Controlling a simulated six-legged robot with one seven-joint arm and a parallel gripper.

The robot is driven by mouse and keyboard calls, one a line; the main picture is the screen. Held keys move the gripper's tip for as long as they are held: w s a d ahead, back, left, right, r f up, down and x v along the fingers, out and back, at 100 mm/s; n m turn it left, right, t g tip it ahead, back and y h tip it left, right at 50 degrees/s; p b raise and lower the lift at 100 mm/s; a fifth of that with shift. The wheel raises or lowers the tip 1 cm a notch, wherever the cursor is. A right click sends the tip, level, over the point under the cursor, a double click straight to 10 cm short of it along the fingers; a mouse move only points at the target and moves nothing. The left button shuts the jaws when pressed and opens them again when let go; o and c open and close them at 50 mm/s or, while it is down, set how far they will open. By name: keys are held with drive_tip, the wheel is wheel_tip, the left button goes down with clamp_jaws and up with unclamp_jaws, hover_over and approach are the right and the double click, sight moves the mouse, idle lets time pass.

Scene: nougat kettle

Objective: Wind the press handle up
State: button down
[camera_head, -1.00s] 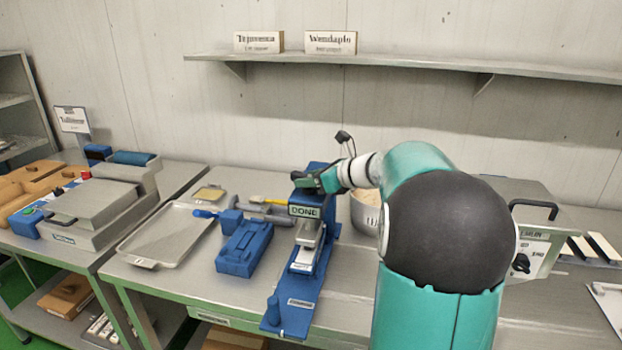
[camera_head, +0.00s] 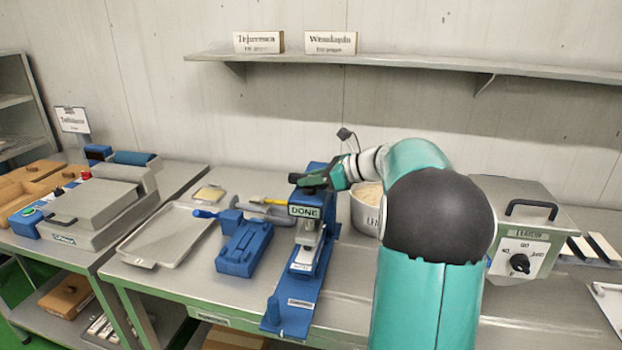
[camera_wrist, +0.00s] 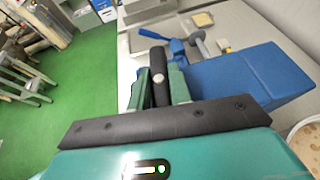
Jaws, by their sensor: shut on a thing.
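The blue press (camera_head: 296,270) stands on the bench in the head view, with a "DONE" sign (camera_head: 304,211) on its front. Its blue head fills the right of the wrist view (camera_wrist: 255,78). My gripper (camera_head: 318,180) is at the top of the press. In the wrist view, my gripper (camera_wrist: 160,80) has its two green fingers closed on either side of the black press handle (camera_wrist: 158,60), a round bar with a pale end. The handle's joint to the press is hidden in both views.
A blue clamp-like tool (camera_head: 243,248) and a grey tray (camera_head: 168,236) lie left of the press. A white bowl (camera_head: 364,217) stands close to its right, partly behind my arm. A grey machine with a dial (camera_head: 520,263) stands further right. A shelf (camera_head: 400,63) runs above.

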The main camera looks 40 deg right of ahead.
drive_tip(key=n+g+y, duration=0.4)
drive_tip(key=n+g, duration=0.1)
drive_tip(key=shift+w+d+f+n, duration=0.1)
drive_tip(key=shift+d+n, duration=0.1)
drive_tip(key=shift+n, duration=0.1)
drive_tip(key=shift+n+g+y, duration=0.9)
drive_tip(key=shift+n+g, duration=1.2)
drive_tip(key=shift+g, duration=0.3)
drive_tip(key=c, duration=1.3)
unclamp_jaws()
drive_tip(key=shift+a, duration=0.1)
